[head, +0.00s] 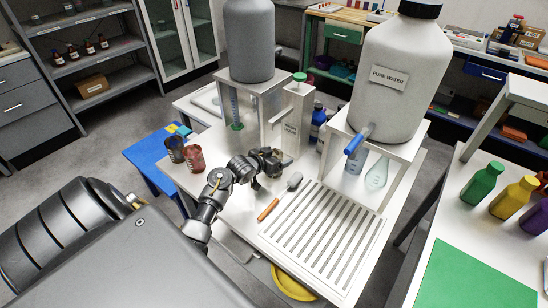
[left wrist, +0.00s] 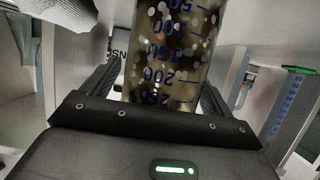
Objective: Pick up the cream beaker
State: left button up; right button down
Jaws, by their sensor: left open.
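My left gripper (head: 270,160) reaches over the white table and is open. In the left wrist view, a see-through beaker (left wrist: 168,55) with blue volume marks and a brownish, pale-speckled look stands between the two spread fingers. The marks read upside down there. Its top end is cut off by the picture edge, and I cannot tell whether either finger touches it. In the head view the gripper mostly hides this spot, so the beaker's cream colour cannot be confirmed. My right gripper is not in view.
A dark cup (head: 175,149) and a reddish cup (head: 194,158) stand on the table's left. An orange-handled brush (head: 280,196) and a slotted white rack (head: 325,240) lie in front. A large PURE WATER tank (head: 395,75) on a stand rises to the right.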

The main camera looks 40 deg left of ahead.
pick_arm(q)
jog(key=shift+c, duration=0.4)
jog(key=c, duration=0.9)
jog(key=shift+c, duration=0.4)
jog(key=shift+r, duration=0.1)
